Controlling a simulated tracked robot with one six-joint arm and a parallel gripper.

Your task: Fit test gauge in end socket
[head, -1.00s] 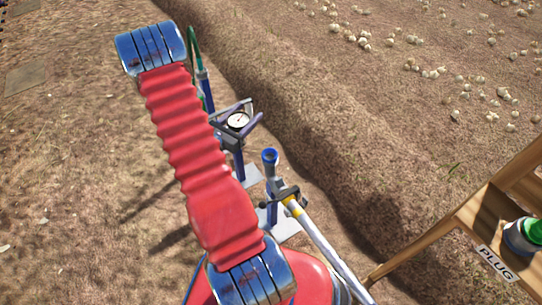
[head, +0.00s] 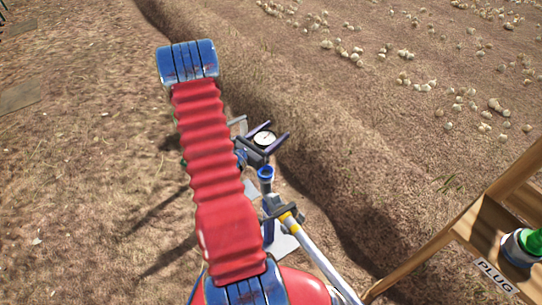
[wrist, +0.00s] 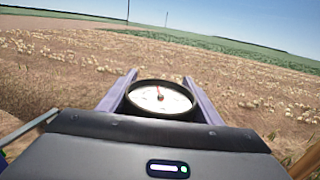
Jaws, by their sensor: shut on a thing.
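The test gauge (head: 264,138) has a round white dial with a dark rim and sits between the two purple fingers of my gripper (head: 266,143). The gauge also shows in the wrist view (wrist: 160,98), dial up, with a finger on each side. My gripper is shut on it. The end socket (head: 265,173) is a blue-rimmed upright cup at the end of a pipe. In the head view it appears just below the gauge. I cannot tell the height gap between them. The gauge's lower end is hidden in both views.
A silver pipe (head: 325,262) with a yellow band runs from the socket's post to the lower right. A wooden stand (head: 470,222) labelled PLUG holds a green-capped item (head: 525,244) at right. A furrow and scattered onions (head: 420,86) lie beyond.

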